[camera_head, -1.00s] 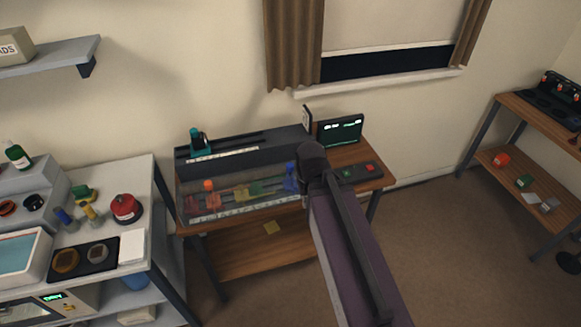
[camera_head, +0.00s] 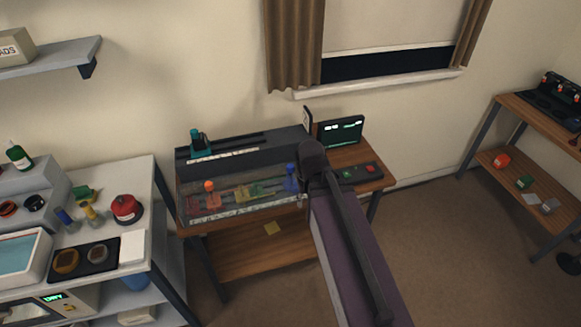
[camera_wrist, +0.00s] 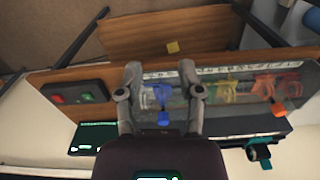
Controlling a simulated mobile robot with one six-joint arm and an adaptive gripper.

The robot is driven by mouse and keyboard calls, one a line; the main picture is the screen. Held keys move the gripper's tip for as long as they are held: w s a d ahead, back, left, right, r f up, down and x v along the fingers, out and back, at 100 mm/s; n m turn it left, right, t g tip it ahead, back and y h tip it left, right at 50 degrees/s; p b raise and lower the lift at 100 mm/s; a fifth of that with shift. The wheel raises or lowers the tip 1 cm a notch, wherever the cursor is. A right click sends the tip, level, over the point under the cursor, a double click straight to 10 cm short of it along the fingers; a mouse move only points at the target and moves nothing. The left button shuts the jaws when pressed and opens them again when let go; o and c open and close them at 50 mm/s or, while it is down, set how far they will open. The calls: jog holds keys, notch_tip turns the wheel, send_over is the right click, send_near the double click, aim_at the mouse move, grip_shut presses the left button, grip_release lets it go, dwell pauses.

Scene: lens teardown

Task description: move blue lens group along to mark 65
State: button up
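The blue lens group (camera_head: 291,178) stands at the right end of a row of coloured lens groups on the bench. In the wrist view the blue lens group (camera_wrist: 161,96) shows between the two fingers of my gripper (camera_wrist: 163,74). The fingers are spread apart, with visible gaps on both sides of it. I cannot tell how far above it they are. In the head view my arm hides the gripper. A white scale strip (camera_head: 238,212) runs along the front of the row; its numbers are too small to read.
Yellow (camera_wrist: 222,91) and orange (camera_wrist: 268,86) groups and a red one stand along the same row. A control box (camera_head: 361,173) with green and red buttons and a dark screen (camera_head: 340,131) are at the bench's right. A teal device (camera_head: 198,142) stands behind.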

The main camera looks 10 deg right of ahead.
aim_at(290, 166)
jog(key=shift+o, duration=0.5)
jog(key=w+r+n+p, duration=0.2)
jog(key=w+n, duration=0.2)
jog(key=w, duration=0.8)
jog(key=w+r+n+p, duration=0.2)
jog(key=w+n, duration=0.3)
jog(key=w, duration=0.7)
jog(key=shift+w+a+r+n+p, duration=0.15)
jog(key=shift+w+r+n+p, duration=0.15)
jog(key=shift+s, duration=0.1)
jog(key=shift+f, duration=0.15)
notch_tip(290, 166, down, 14)
jog(key=b, duration=1.3)
jog(key=shift+r+b, duration=0.25)
jog(key=shift+b, duration=0.15)
